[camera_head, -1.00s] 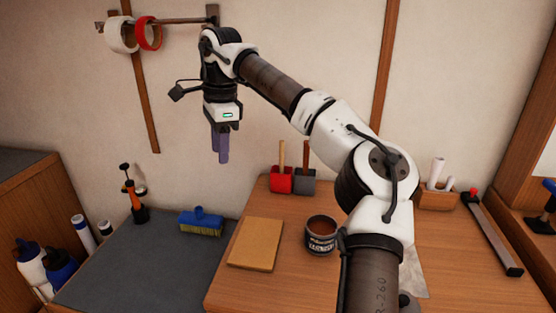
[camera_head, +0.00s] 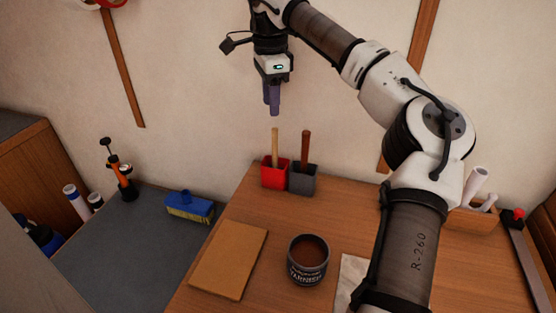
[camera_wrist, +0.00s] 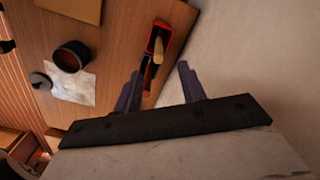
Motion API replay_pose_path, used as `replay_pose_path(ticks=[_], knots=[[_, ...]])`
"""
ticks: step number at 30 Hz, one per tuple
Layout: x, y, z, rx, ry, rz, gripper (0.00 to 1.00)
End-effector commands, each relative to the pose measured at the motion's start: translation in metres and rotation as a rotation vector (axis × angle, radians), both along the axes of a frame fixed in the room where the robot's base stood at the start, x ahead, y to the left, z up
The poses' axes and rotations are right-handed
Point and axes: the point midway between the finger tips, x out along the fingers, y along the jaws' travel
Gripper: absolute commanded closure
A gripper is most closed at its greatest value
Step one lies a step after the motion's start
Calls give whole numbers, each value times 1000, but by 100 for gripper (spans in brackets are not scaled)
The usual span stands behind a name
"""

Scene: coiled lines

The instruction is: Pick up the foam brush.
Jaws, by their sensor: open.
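Two handles stand upright in small square holders at the back of the wooden bench. A light wooden handle (camera_head: 275,147) is in the red holder (camera_head: 274,179), and a red-brown handle (camera_head: 306,148) is in the grey holder (camera_head: 303,184). The heads are hidden inside, so I cannot tell which is the foam brush. My gripper (camera_head: 271,107) points down, open and empty, above the holders in the picture. In the wrist view the light handle (camera_wrist: 160,48) and red holder (camera_wrist: 151,37) show beyond the open fingers (camera_wrist: 159,73), apart from them.
An open varnish tin (camera_head: 308,277) and a tan board (camera_head: 228,262) lie in front of the holders. A blue brush with yellow bristles (camera_head: 190,208) is on the grey surface at left. White rolls (camera_head: 476,183) stand in a wooden box at right. The wall is close behind.

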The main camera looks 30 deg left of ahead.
Motion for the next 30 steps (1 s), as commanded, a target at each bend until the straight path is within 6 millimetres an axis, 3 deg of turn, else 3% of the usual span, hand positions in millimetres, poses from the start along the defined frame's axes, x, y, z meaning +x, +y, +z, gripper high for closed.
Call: replay_pose_path(ticks=[6, 14, 24, 30], knots=[[1, -1, -42, -1, 2, 0, 59], [1, -2, -62, -1, 1, 0, 59], [2, -8, -106, 0, 1, 1, 59], [2, -8, -109, 0, 0, 0, 59]])
